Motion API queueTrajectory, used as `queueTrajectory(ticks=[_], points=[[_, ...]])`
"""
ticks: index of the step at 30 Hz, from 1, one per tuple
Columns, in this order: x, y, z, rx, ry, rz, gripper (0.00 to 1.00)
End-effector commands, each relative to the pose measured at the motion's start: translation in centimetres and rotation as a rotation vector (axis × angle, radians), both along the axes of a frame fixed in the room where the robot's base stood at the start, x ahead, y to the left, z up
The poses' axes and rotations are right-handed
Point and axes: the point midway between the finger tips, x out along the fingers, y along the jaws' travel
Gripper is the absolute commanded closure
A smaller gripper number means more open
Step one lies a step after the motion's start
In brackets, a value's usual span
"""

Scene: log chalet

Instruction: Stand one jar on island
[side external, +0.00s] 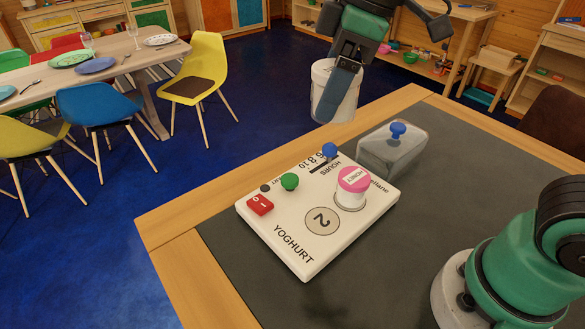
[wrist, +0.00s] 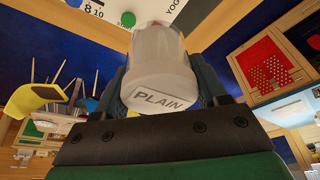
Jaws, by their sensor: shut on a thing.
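My gripper (side external: 338,98) is shut on a white jar (side external: 322,80), held in the air near the island's far edge in the side external view. One dark finger crosses the front of the jar. In the wrist view the gripper (wrist: 163,75) has a finger on each side of the jar (wrist: 155,75), whose near end reads PLAIN. The island appears to be the table with a dark grey top (side external: 440,140) and wooden border.
A clear box with a blue knob (side external: 395,150) stands behind the board. The board has green and blue knobs and a red switch (side external: 260,204). Bare grey top lies right and front of the board. A dining table (side external: 120,60) with chairs stands at left.

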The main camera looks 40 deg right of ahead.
Motion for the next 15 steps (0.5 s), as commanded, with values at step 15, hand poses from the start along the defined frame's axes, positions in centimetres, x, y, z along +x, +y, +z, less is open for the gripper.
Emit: queueTrajectory(ticks=[15], points=[[8.0,9.7,-0.2,0.0,0.0,0.274,0.95]])
